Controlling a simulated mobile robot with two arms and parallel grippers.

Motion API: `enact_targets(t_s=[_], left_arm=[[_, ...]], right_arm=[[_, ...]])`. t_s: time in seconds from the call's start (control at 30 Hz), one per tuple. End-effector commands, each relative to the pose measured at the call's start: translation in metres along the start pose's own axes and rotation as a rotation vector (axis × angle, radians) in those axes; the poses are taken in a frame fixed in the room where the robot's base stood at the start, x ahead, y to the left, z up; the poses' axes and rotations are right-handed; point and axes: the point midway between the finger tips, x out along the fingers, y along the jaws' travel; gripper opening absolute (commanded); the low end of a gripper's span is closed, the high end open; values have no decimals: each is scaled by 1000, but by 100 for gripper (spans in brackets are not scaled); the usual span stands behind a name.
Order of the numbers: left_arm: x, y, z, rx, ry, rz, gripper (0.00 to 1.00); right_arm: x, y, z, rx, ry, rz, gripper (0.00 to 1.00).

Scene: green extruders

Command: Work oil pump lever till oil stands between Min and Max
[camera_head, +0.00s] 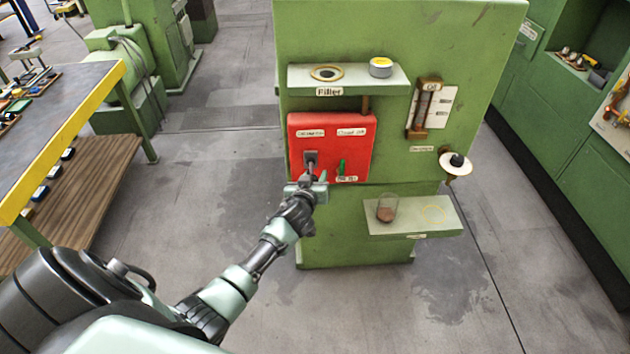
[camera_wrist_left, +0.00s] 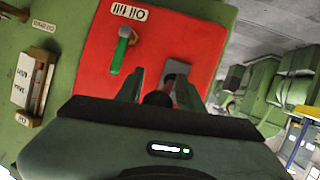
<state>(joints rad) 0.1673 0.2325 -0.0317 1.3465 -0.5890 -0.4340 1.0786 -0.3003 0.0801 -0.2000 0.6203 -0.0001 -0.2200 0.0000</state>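A red pump box (camera_head: 355,138) is on the front of the green machine, with a dark lever (camera_head: 310,165) at its lower left. My left gripper (camera_head: 312,184) is right at this lever. In the left wrist view its two fingers (camera_wrist_left: 158,88) stand apart, with the lever's dark round knob (camera_wrist_left: 157,98) between them; gaps show on both sides. A small green handle (camera_head: 341,168) is right of the lever. The oil gauge (camera_head: 424,108) with a white scale plate is upper right of the box; its level is too small to read. My right gripper is not in view.
A filler shelf (camera_head: 300,78) above the box carries a ringed opening and a yellow-white cap (camera_head: 381,67). A lower shelf (camera_head: 400,227) holds a glass with brown contents (camera_head: 386,208). A round white plate with a black knob (camera_head: 456,162) juts out right. A yellow-edged workbench (camera_head: 70,135) stands left.

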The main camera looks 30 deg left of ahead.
Motion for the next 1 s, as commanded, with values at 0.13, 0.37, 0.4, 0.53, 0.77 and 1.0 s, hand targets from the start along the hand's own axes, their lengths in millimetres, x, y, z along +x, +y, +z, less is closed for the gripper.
enact_targets(t_s=[0.13,0.37,0.4,0.53,0.77,1.0], left_arm=[[0,1,-3,-3,4,2,50],[-1,1,1,-5,-3,1,50],[-3,1,2,-6,-4,0,50],[-15,1,2,-5,-3,2,50],[-50,1,1,-5,-1,2,50],[-75,0,-1,-5,1,1,50]], right_arm=[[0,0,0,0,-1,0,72],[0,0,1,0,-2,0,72],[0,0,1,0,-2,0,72],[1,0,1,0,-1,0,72],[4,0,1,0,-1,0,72],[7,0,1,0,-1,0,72]])
